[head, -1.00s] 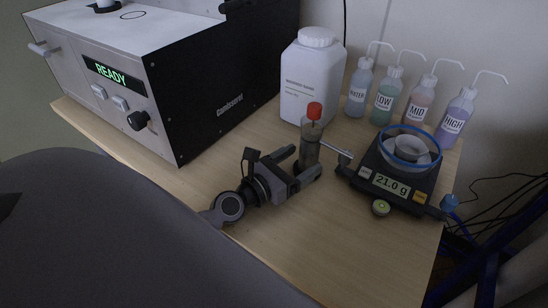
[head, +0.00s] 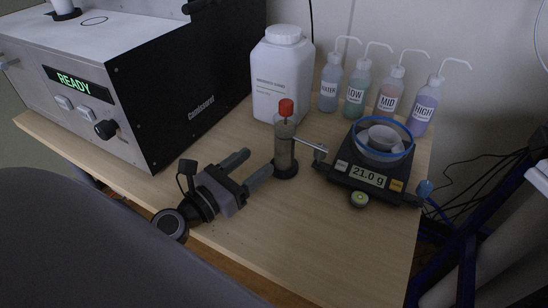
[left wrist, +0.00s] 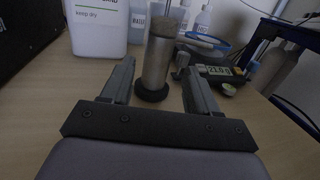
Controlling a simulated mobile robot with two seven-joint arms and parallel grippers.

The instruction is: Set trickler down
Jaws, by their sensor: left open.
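The trickler (head: 284,150) is a grey cylinder with a clear top, a red cap, a dark round base and a thin side tube. It stands upright on the table, its tube reaching right toward the balance (head: 375,172), which reads 21.0 g. My left gripper (head: 254,165) is open and empty, its fingertips just left of the trickler and apart from it. In the left wrist view the trickler (left wrist: 157,62) stands beyond and between the open fingers (left wrist: 158,78); its cap is out of frame. My right gripper is not in view.
A white bowl (head: 383,137) inside a blue ring sits on the balance. A white jug (head: 282,75) stands behind the trickler. Several wash bottles (head: 388,92) line the back. The analyser (head: 185,110), showing READY, fills the left. The front of the table is clear.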

